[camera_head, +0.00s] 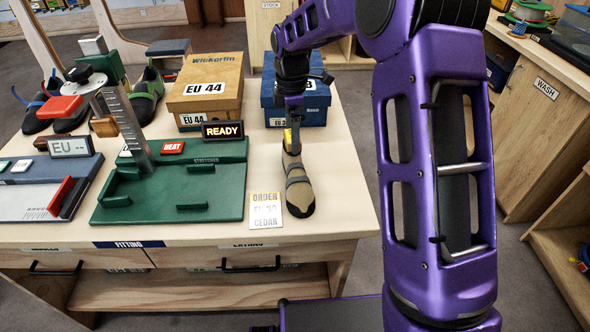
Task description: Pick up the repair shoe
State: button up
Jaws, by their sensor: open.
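A tan and dark grey climbing shoe (297,187) with straps and a dark toe lies on the bench near its front edge, toe toward me. It looks like the repair shoe, but no label on it shows. My gripper (292,143) points down at the heel end of this shoe. Its jaws are open, and a small yellow part shows there. Whether the fingers touch or straddle the heel is too small to tell.
An order card (265,210) lies just left of the shoe. A green stretcher base (180,208) with a READY display (222,130) stands farther left. A tan EU 44 box (207,85) and a blue box (312,112) stand behind. The bench (345,190) is clear right of the shoe.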

jog(key=c, duration=1.4)
